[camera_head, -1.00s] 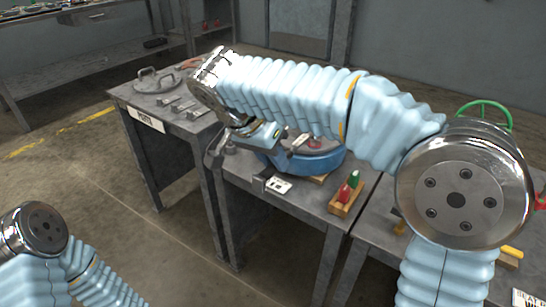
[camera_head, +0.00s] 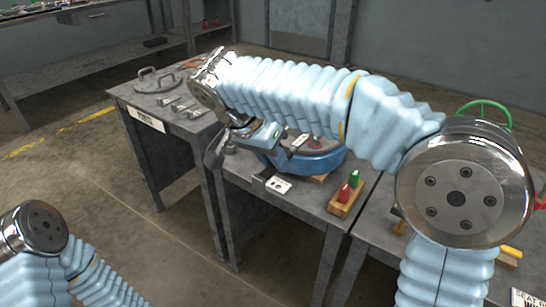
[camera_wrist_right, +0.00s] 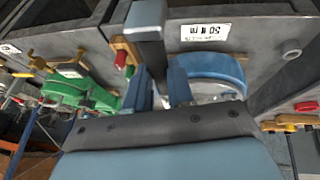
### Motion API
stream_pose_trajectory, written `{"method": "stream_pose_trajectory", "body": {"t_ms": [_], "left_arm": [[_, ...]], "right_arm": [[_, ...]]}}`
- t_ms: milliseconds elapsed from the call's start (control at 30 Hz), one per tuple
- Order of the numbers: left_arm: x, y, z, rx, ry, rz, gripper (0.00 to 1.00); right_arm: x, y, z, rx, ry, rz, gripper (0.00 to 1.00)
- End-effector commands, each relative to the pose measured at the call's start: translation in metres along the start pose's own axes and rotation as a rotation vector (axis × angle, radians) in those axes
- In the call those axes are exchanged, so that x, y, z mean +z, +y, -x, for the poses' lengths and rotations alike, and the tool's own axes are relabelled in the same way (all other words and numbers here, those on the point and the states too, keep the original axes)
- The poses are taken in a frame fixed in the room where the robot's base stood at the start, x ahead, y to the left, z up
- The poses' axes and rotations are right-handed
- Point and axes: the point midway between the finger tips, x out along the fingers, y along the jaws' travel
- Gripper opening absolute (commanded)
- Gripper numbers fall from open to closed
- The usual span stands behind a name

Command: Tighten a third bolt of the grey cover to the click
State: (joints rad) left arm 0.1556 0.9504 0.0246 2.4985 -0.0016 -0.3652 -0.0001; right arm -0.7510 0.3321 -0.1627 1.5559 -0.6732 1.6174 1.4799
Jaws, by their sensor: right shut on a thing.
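The blue housing (camera_head: 318,163) with the grey cover (camera_head: 318,145) sits on the middle table, partly hidden by my right arm. Both also show in the right wrist view, the housing (camera_wrist_right: 225,66) beyond my fingers and a strip of the cover (camera_wrist_right: 218,90). My right gripper (camera_head: 268,137) is at the left side of the housing. In the wrist view its fingers (camera_wrist_right: 164,88) are shut on a dark bar-shaped tool (camera_wrist_right: 153,55) with a blue end, which looks like the wrench. The tool's working end and the bolts cannot be made out. My left gripper is out of view.
A wooden block (camera_head: 346,199) with a red and a green piece stands at the table's front right. The left table (camera_head: 160,118) carries a round grey lid (camera_head: 157,80). A green wheel (camera_head: 485,110) stands at the right.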

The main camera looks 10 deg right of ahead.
Motion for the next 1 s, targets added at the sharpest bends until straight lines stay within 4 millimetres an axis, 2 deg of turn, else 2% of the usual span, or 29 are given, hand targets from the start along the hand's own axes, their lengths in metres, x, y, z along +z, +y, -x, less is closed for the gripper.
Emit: {"method": "stream_pose_trajectory", "body": {"t_ms": [267,1000], "left_arm": [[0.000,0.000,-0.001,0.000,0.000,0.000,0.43],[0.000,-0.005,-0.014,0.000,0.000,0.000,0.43]], "right_arm": [[0.000,0.000,0.000,-0.001,0.001,-0.001,0.00],[0.007,-0.004,-0.016,-0.001,0.001,-0.001,0.00]]}}
